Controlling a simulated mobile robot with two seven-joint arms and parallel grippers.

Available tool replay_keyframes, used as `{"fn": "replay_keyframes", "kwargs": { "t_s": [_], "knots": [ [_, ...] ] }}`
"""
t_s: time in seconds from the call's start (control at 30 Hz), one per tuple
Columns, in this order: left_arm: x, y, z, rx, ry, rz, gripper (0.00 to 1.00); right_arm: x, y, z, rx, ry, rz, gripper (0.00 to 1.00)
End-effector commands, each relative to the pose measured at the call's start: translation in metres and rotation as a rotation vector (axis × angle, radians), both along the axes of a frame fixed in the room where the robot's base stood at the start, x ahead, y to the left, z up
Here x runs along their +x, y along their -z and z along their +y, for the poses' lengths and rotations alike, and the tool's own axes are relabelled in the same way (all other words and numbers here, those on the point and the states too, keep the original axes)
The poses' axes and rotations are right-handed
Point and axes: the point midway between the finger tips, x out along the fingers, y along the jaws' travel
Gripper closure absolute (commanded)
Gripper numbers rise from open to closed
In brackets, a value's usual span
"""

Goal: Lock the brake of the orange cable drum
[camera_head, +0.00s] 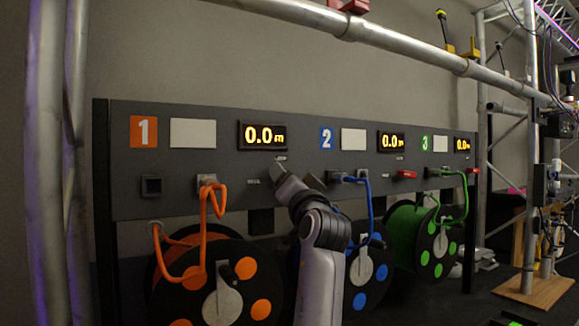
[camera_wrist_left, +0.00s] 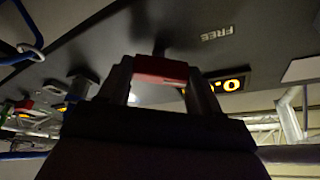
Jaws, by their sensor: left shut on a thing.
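The orange cable drum (camera_head: 190,285) hangs below the section of the dark panel marked 1, with an orange cable (camera_head: 205,235) looping up to it. My left gripper (camera_head: 280,170) is at the panel, right of the orange plug and under the first display. In the left wrist view, its fingers (camera_wrist_left: 160,72) are closed around a red brake lever handle (camera_wrist_left: 160,68). An upside-down FREE label (camera_wrist_left: 217,33) shows on the panel near the lever. In the head view the gripper hides this lever. My right gripper is not in view.
The blue drum (camera_head: 370,270) and green drum (camera_head: 420,235) sit to the right. A red lever (camera_head: 405,174) is in section 3. The first display (camera_head: 262,136) reads 0.0. A truss tube (camera_head: 390,40) crosses above the panel.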

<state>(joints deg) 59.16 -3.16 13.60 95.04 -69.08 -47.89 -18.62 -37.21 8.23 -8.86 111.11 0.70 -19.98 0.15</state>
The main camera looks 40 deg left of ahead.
Motion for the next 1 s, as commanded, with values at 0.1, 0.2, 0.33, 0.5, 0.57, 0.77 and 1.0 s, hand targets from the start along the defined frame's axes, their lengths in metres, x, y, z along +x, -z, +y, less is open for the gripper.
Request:
{"fn": "replay_keyframes", "kwargs": {
  "t_s": [0.1,0.2,0.33,0.5,0.57,0.77,1.0],
  "knots": [
    [0.0,-0.008,0.0,0.029,0.001,0.111,0.67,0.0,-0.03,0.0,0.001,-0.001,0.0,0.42],
    [0.0,-0.009,0.0,0.057,0.001,0.202,0.67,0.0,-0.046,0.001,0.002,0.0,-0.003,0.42],
    [0.0,-0.007,0.0,0.09,0.0,0.32,0.67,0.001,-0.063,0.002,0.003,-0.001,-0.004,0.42],
    [0.001,-0.006,0.0,0.137,0.0,0.473,0.67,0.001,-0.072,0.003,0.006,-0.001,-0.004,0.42],
    [0.001,-0.005,0.0,0.151,0.001,0.525,0.67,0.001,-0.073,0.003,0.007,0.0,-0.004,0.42],
    [0.001,-0.003,-0.001,0.198,0.001,0.684,0.67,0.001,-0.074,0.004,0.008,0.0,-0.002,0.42],
    [0.002,-0.004,-0.001,0.239,-0.001,0.823,0.67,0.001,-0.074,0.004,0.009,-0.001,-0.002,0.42]
  ]
}}
